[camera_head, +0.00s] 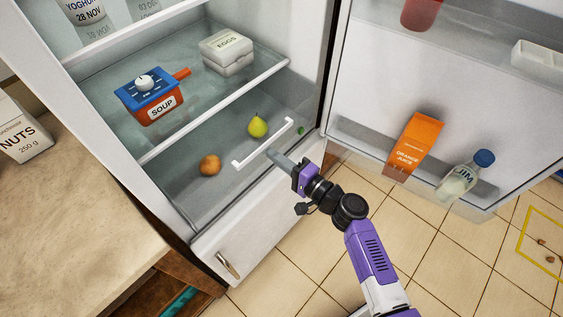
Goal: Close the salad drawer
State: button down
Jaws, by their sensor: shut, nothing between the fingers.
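The salad drawer is the clear bin at the bottom of the open fridge, with a long white bar handle (264,144) across its front. How far the drawer stands out from the shelf above is hard to tell. My gripper (272,154) is shut and empty. Its tips are at the handle's front side, near the middle; whether they touch it is unclear.
The fridge door (440,85) stands open at right, with orange juice (415,145) and a bottle (466,178) in its rack. Shelves above hold a soup pot (153,98) and an egg box (227,53). A counter (70,215) is at left.

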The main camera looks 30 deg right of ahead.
jog(key=b+x, duration=0.7)
jog(key=x, duration=0.8)
jog(key=shift+w+a+f, duration=0.15)
jog(key=shift+w, duration=0.2)
jog(key=shift+w+r, duration=0.25)
jog(key=shift+a, duration=0.1)
